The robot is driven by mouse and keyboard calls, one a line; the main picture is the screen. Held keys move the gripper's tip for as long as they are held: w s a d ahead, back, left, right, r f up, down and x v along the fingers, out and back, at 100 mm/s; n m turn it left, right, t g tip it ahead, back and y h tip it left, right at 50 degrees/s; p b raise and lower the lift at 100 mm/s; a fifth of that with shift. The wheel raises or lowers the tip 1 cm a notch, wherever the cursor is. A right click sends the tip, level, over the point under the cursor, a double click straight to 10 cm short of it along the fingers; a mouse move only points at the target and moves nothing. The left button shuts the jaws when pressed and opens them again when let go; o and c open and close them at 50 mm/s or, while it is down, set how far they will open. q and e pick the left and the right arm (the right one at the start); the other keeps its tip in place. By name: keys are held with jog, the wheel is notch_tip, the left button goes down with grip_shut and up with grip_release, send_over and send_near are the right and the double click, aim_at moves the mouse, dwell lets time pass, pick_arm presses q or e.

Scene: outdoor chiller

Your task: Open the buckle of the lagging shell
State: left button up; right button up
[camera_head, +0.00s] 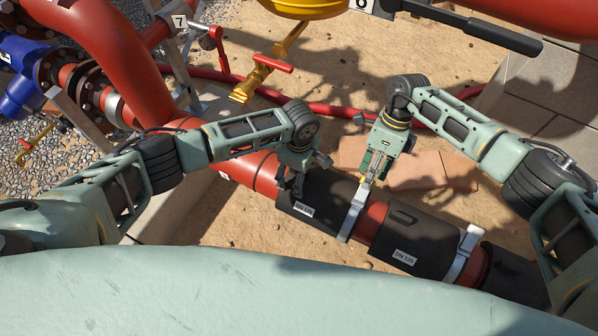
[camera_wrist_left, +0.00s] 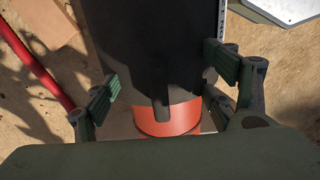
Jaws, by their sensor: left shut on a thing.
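The black lagging shell (camera_head: 318,206), labelled DN 125, wraps the red pipe. A silver strap (camera_head: 351,216) with its buckle (camera_head: 363,190) crosses at the shell's right end. My left gripper (camera_head: 296,186) is at the shell's left end. In the left wrist view its two green-padded fingers (camera_wrist_left: 161,93) are set wide, one each side of the black shell (camera_wrist_left: 150,50), shut on it. A dark tongue (camera_wrist_left: 160,108) hangs over the orange-red pipe there. My right gripper (camera_head: 367,181) points down at the buckle; its tips are too small to tell whether they touch or are open.
A second black shell section (camera_head: 410,240) with another silver strap (camera_head: 463,254) lies to the right. A yellow valve with a red handle (camera_head: 272,63) stands behind. Reddish slabs (camera_head: 420,170) and a red hose (camera_head: 335,102) lie on the sand. A large pale green surface fills the front.

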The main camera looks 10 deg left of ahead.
jog(key=shift+s+a+f, duration=0.1)
jog(key=shift+s+f, duration=0.15)
jog(key=shift+f, duration=0.45)
grip_shut()
